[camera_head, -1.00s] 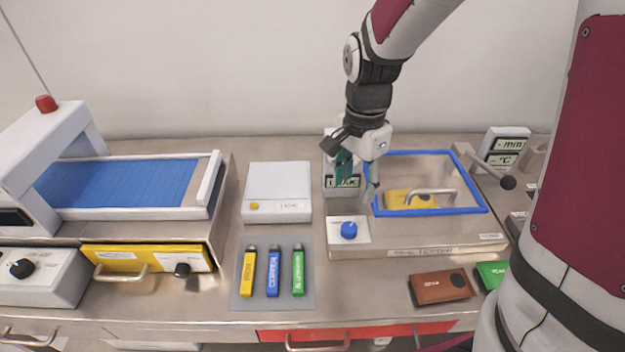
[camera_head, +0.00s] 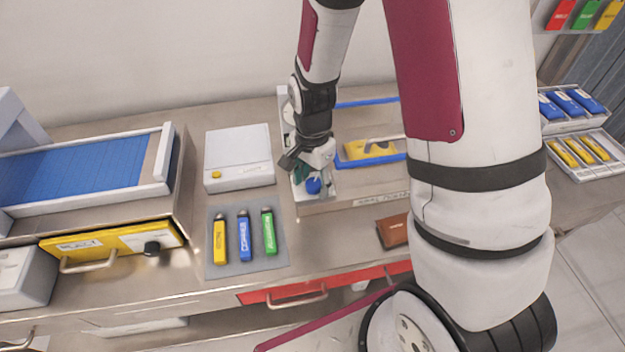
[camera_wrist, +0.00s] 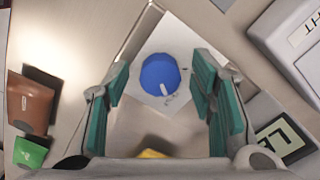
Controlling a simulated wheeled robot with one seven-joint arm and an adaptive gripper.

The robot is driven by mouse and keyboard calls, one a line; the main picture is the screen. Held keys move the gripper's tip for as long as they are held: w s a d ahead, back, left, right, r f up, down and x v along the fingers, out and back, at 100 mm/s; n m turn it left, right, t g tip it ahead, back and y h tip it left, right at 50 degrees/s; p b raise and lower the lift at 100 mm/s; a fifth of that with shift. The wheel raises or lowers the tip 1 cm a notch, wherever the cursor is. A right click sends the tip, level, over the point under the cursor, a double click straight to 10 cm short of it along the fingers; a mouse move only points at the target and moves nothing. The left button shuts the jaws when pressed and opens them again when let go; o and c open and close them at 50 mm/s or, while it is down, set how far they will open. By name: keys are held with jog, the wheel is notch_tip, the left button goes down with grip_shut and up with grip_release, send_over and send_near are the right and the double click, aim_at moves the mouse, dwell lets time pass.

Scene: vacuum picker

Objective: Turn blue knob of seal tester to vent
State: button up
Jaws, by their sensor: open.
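The blue knob (camera_head: 314,186) sits on a white plate at the front left corner of the seal tester (camera_head: 352,199). In the wrist view the knob (camera_wrist: 160,75) shows a white pointer mark toward its lower right edge, near small print that I cannot read. My gripper (camera_head: 303,178) is just above and behind the knob. In the wrist view my open gripper (camera_wrist: 160,95) has its teal pads on either side of the knob's near side, apart from it. A yellow item (camera_head: 368,149) lies inside the tester's blue frame.
A white scale-like box (camera_head: 238,150) stands left of the tester. A grey mat (camera_head: 222,262) holds yellow, blue and green tubes. A brown packet (camera_head: 392,232) lies in front of the tester. A display (camera_wrist: 283,139) is beside my gripper.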

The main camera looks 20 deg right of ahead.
jog(key=shift+f, duration=0.1)
jog(key=c, duration=1.2)
jog(key=shift+o, duration=0.3)
jog(key=shift+n, duration=0.3)
jog(key=n+p, duration=0.1)
jog(key=n, duration=0.9)
jog(key=shift+s+d+n+p, duration=0.1)
jog(key=shift+d+n+p, duration=0.05)
jog(key=shift+n+p, duration=0.15)
jog(key=shift+n, duration=1.5)
